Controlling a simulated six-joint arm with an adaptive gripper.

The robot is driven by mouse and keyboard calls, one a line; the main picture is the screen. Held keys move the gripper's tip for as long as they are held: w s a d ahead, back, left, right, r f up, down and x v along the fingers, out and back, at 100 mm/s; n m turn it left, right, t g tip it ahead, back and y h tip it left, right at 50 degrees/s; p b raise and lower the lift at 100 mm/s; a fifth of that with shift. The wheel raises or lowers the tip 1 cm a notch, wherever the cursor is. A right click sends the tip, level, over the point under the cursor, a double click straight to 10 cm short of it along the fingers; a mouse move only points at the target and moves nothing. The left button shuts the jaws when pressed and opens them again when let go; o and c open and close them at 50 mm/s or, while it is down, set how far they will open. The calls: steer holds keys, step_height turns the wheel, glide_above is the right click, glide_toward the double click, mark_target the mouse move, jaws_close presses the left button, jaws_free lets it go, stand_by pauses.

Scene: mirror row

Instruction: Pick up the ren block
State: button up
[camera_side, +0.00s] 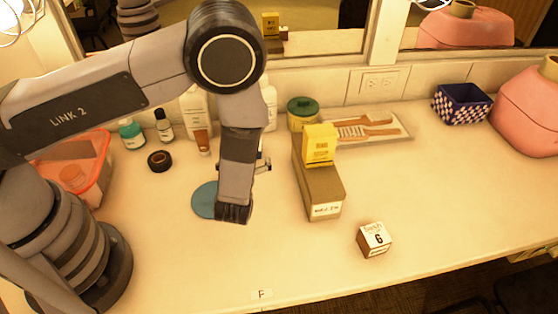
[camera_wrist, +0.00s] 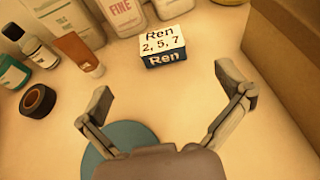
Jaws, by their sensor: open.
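The ren block (camera_wrist: 163,45) is a small box with a white top reading "Ren 2, 5, 7" and a blue front reading "Ren". It sits on the counter in the upper middle of the wrist view. My gripper (camera_wrist: 166,84) is open and empty, its fingers spread wide. The block lies ahead of the fingertips, between their lines and apart from both. In the side view my arm hides most of the block and the gripper.
A brown box (camera_side: 318,185) with a yellow box (camera_side: 319,145) on it stands right of my gripper. Bottles and a tube (camera_wrist: 79,51) stand behind and left of the block. A round blue mat (camera_wrist: 128,134) lies below my gripper.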

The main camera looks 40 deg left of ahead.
steer(key=x, duration=0.7)
steer(key=shift+r, duration=0.15)
steer(key=shift+x, duration=2.65)
steer(key=shift+s, duration=0.1)
steer(key=c, duration=1.2)
steer(key=shift+c, duration=0.2)
